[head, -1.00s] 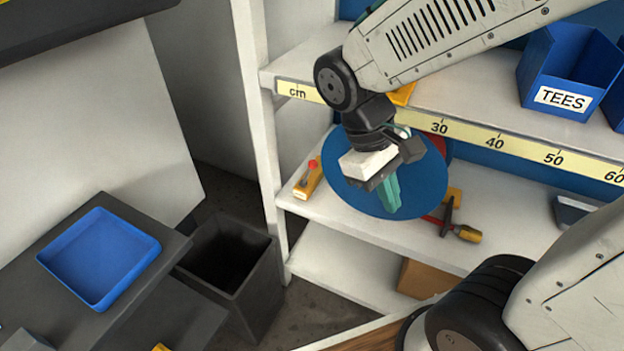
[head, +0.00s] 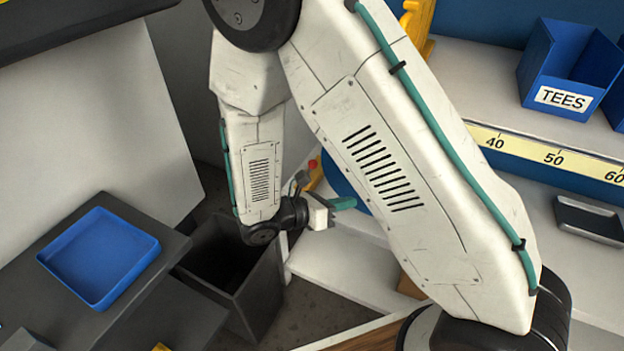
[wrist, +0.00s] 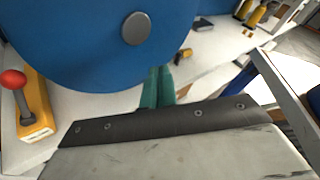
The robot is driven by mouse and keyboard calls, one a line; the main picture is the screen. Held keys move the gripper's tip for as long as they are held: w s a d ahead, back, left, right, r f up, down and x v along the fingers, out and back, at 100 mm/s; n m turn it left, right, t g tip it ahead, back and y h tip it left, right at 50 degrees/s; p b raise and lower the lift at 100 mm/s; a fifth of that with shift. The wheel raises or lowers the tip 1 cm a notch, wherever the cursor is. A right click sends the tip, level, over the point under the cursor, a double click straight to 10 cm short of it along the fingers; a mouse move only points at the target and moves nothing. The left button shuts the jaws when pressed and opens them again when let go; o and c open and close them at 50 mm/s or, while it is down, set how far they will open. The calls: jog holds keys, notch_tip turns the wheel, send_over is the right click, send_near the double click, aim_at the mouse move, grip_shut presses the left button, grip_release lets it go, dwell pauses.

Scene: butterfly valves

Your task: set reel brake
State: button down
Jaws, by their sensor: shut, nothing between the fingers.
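The reel shows as a large blue disc (wrist: 90,45) with a grey hub (wrist: 136,28) in the wrist view; in the head view my arm hides most of the disc (head: 340,178). The brake is a yellow block (wrist: 34,115) with a grey lever and a red knob (wrist: 13,79), left of the disc. The lever stands up from the block, leaning left in the wrist view. In the head view the brake (head: 315,172) is partly hidden behind my arm. My gripper (head: 350,203) has teal fingers, shut and empty, in front of the reel; they also show in the wrist view (wrist: 158,78), apart from the brake.
A black bin (head: 225,255) stands below my forearm, left of the white shelf unit (head: 335,262). A blue tray (head: 98,258) lies on a dark surface at left. The TEES bin (head: 565,75) and a grey tray (head: 590,220) sit on the right shelves.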

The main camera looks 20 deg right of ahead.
jog(key=w+a+f+n+t+y, duration=0.1)
jog(key=w+a+f+n+t, duration=0.3)
jog(key=n, duration=0.5)
jog(key=w+a+f+n+t+y, duration=0.2)
jog(key=w+a+f+n+t, duration=0.2)
jog(key=w+n+t, duration=0.2)
jog(key=n+t, duration=0.2)
jog(key=shift+w+a+f+n, duration=0.15)
jog(key=shift+w+a+n, duration=0.1)
jog(key=shift+n, duration=0.15)
jog(key=shift+d, duration=0.1)
jog(key=x, duration=0.9)
jog(key=shift+w+d+f, duration=0.15)
jog(key=shift+w+d, duration=0.1)
jog(key=shift+w, duration=0.1)
